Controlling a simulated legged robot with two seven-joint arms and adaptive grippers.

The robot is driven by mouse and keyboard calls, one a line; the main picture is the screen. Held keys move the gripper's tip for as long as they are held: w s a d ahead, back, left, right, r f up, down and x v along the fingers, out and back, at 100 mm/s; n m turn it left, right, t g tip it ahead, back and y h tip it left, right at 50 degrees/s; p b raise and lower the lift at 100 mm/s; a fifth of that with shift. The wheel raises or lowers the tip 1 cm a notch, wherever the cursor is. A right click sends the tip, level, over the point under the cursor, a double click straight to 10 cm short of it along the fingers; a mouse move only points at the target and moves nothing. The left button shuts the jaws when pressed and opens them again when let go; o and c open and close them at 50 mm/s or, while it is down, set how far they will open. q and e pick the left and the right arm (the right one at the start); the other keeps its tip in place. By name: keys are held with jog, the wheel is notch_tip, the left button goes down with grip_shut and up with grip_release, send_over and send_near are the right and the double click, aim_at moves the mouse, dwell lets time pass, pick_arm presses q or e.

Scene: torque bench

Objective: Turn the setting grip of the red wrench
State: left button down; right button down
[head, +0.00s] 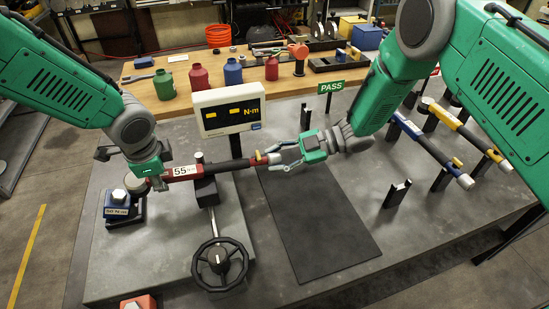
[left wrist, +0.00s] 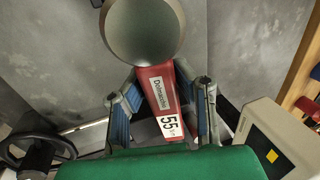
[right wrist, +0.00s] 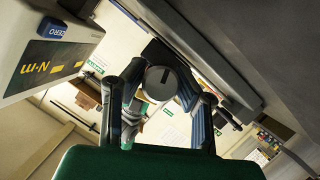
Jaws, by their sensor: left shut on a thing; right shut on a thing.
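The red wrench (head: 183,172) lies across a dark post on the grey bench, with a "55" label on its red body; its round head is at the left. My left gripper (head: 155,179) is shut on the wrench near its head. In the left wrist view, its fingers stand on both sides of the red body (left wrist: 165,98). My right gripper (head: 277,158) is shut on the setting grip at the wrench's right end. In the right wrist view, the grip's round grey end (right wrist: 160,83) shows between the fingers, which partly hide it.
A torque display (head: 230,110) marked N·m stands behind the wrench. A black handwheel (head: 220,263) is in front. A dark mat (head: 316,225) lies at right. Blue (head: 420,138) and yellow (head: 463,130) wrenches rest on stands further right. A PASS sign (head: 331,87) stands behind.

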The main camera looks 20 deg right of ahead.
jog(key=shift+a, duration=0.1)
pick_arm(q)
jog(key=shift+a, duration=0.1)
pick_arm(e)
jog(key=c, duration=1.2)
grip_release()
pick_arm(q)
jog(key=shift+r, duration=0.1)
pick_arm(e)
jog(key=v, duration=1.2)
jog(key=shift+w+f, duration=0.1)
jog(key=shift+w, duration=0.05)
pick_arm(q)
jog(key=c, duration=1.2)
grip_release()
jog(key=shift+w, duration=0.1)
